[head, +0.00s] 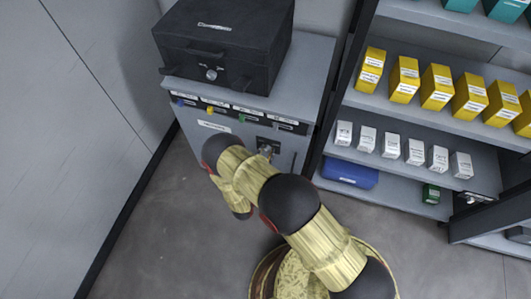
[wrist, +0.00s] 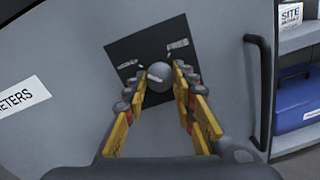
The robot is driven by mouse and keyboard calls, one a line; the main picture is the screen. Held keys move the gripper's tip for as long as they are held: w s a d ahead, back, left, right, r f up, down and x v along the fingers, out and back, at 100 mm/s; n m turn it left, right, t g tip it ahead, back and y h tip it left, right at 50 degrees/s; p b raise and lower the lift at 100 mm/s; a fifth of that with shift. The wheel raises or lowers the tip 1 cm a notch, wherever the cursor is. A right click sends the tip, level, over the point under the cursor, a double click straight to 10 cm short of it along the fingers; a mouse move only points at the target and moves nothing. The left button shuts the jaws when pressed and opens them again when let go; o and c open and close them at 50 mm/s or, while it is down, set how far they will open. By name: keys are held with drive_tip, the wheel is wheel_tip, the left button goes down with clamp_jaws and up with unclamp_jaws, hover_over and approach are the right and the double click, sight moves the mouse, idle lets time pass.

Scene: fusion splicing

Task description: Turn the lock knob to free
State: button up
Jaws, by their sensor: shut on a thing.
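The lock knob (wrist: 158,72) is a grey round knob on a dark square plate (wrist: 122,50) on the grey cabinet front (wrist: 215,50). Small white labels on the plate are too small to read. In the wrist view my gripper (wrist: 160,78) has its yellow-and-grey fingers on both sides of the knob, shut on it. In the head view my arm reaches the cabinet front, and the plate (head: 278,147) shows just beyond my gripper (head: 265,152). My arm partly hides the cabinet door there. I cannot tell the knob's exact angle.
A dark vertical handle (wrist: 266,95) stands right of the plate. A black case (head: 225,45) sits on the cabinet. Shelves on the right hold yellow boxes (head: 437,88), white boxes (head: 391,146) and a blue case (head: 350,172). A wall (head: 60,130) is at left.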

drive_tip(key=shift+m, duration=0.4)
drive_tip(key=shift+c, duration=0.2)
drive_tip(key=m, duration=1.2)
drive_tip(key=shift+m, duration=0.3)
drive_tip(key=m, duration=0.4)
drive_tip(key=shift+r+y, duration=0.1)
drive_tip(key=shift+y, duration=0.3)
drive_tip(key=o, duration=1.1)
drive_tip(key=shift+o, duration=0.3)
